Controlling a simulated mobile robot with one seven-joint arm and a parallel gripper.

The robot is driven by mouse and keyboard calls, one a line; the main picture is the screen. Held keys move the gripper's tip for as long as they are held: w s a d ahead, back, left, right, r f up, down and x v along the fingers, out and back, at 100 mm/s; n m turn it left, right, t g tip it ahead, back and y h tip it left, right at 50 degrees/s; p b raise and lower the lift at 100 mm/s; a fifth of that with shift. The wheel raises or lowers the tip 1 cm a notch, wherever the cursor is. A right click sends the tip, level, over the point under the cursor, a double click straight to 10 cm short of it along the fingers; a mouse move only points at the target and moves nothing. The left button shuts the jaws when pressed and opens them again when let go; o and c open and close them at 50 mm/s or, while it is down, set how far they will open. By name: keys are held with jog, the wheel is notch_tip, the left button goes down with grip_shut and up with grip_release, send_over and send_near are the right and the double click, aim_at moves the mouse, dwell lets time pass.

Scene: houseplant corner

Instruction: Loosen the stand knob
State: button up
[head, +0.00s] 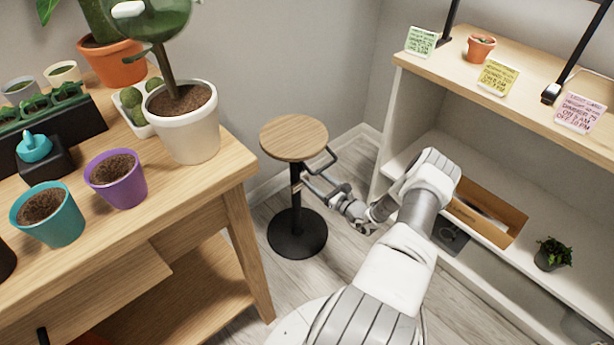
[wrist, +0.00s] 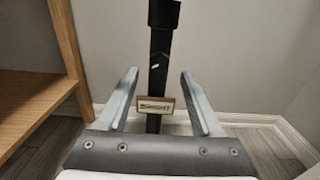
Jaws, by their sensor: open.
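The stand (head: 295,140) has a round wooden top, a black post and a round black base on the floor. The post (wrist: 160,60) also shows in the wrist view, running upright between my fingers. A small wood-edged label (wrist: 155,105) with dark lettering sits low on the post; I cannot read it surely. I cannot make out the knob clearly in either view. My gripper (wrist: 158,74) is open, with one finger on each side of the post and clear gaps in the picture. In the head view my gripper (head: 314,182) is beside the post, below the top.
A wooden bench (head: 238,172) with pots stands at the left, its leg close to the stand. A shelf unit (head: 408,100) with notes, a small plant and an open box (head: 510,212) is at the right. Walls are close behind the stand.

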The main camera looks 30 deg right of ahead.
aim_at(304, 170)
jog(key=shift+w+a+b, duration=0.2)
jog(key=shift+w+b, duration=0.05)
jog(key=shift+w, duration=0.85)
jog(key=shift+w+a+b, duration=0.15)
jog(key=shift+w+b, duration=0.05)
jog(key=shift+w, duration=0.85)
jog(key=shift+c, duration=0.4)
grip_shut()
